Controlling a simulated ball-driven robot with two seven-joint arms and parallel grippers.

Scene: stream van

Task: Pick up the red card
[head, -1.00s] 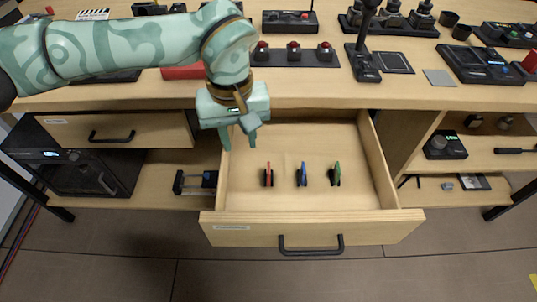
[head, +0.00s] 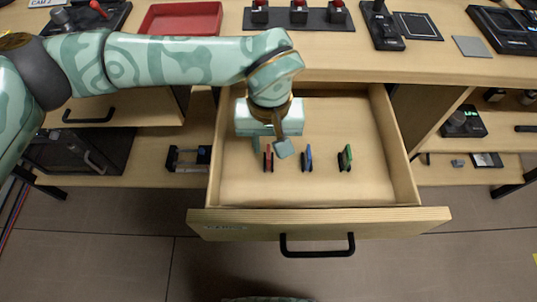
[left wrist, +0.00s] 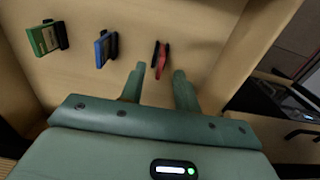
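The red card (head: 271,163) stands on edge in a small black holder inside the open drawer, leftmost of the cards in the head view. In the left wrist view the red card (left wrist: 164,60) shows just ahead of the fingertips, roughly between them. My left gripper (head: 270,149) is open and empty, pointing down over the drawer at the red card. Its fingers (left wrist: 160,76) stand apart on either side of the card's line. I cannot tell if they touch it. My right gripper is not in view.
A blue card (head: 307,158) and a green card (head: 346,158) stand in similar holders to the right. The drawer (head: 320,222) has wooden walls around them; its floor in front is clear. A red tray (head: 182,18) and button boxes (head: 298,18) are on the desk above.

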